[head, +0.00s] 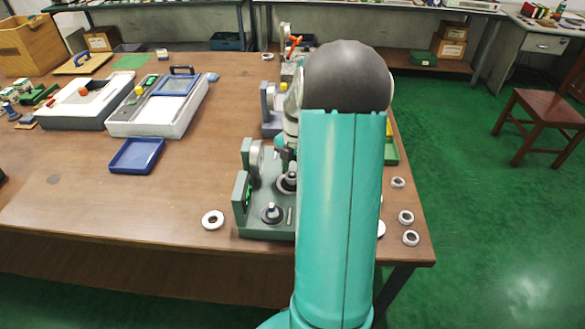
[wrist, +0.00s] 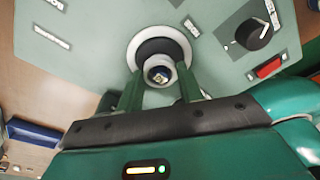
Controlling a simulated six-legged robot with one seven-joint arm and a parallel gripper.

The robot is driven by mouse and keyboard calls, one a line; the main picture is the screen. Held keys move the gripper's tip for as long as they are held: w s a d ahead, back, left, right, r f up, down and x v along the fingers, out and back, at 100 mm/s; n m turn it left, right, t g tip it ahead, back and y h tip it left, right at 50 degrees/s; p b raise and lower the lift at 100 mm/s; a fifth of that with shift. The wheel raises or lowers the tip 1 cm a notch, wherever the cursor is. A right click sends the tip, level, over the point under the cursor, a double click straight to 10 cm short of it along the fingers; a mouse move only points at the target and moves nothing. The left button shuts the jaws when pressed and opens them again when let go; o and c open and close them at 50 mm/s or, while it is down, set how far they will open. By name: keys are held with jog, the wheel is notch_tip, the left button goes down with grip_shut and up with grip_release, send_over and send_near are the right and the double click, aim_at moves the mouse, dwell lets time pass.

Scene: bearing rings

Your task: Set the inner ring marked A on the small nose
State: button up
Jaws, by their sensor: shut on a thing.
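No letter on the ring is readable. In the head view, my arm hides the gripper and the fixture's right side. Another nose (head: 271,211) stands at the fixture's front left.
A loose ring (head: 213,220) lies left of the fixture; several others, such as one at the right edge (head: 406,217), lie on the table. A blue tray (head: 137,155) and white cases are at left. The wrist view shows a black knob (wrist: 254,34) and red switch (wrist: 268,67).

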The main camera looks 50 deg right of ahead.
jog(key=shift+f, duration=0.6)
jog(key=shift+f, duration=0.2)
jog(key=o, duration=1.1)
jog(key=r, duration=0.4)
jog(key=d+r, duration=0.1)
jog(key=r, duration=0.8)
jog(key=shift+d+r, duration=0.3)
jog(key=shift+r, duration=0.1)
